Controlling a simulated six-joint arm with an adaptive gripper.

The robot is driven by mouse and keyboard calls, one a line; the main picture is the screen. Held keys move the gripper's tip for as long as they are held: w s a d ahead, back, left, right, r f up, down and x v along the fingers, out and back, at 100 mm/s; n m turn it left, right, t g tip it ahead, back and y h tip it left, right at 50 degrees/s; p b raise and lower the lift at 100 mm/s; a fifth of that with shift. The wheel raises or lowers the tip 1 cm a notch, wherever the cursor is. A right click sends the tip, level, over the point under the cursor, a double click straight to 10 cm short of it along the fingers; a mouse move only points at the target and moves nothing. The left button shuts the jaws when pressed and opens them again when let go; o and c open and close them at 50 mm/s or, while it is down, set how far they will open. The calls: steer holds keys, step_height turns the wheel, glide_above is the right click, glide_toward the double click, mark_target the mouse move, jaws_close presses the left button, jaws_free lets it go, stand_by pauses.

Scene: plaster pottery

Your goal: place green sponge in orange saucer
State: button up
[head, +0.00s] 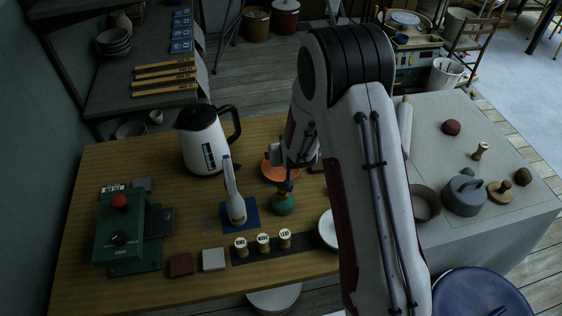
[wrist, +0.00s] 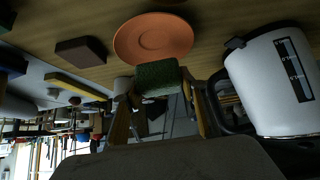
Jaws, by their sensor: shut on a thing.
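The green sponge (wrist: 157,78) is held between the two fingers of my gripper (wrist: 160,92) in the wrist view. The orange saucer (wrist: 153,38) lies on the wooden table just past the sponge in that view, which is upside down. The sponge cannot be made out there.
A white kettle (head: 203,142) stands left of the saucer. A white bottle-like tool (head: 235,202) on a blue pad and a round green object (head: 283,204) are in front. A brown block (wrist: 82,51) lies beside the saucer. A green machine (head: 122,235) stands at far left.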

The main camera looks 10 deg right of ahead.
steer(key=shift+f, duration=0.15)
steer(key=shift+f, duration=1.85)
steer(key=shift+f, duration=0.2)
steer(key=o, duration=0.9)
steer(key=shift+c, duration=0.2)
steer(key=shift+r, duration=0.1)
steer(key=shift+r, duration=0.1)
steer(key=shift+s+r, duration=0.3)
steer(key=shift+r, duration=0.1)
steer(key=v, duration=1.1)
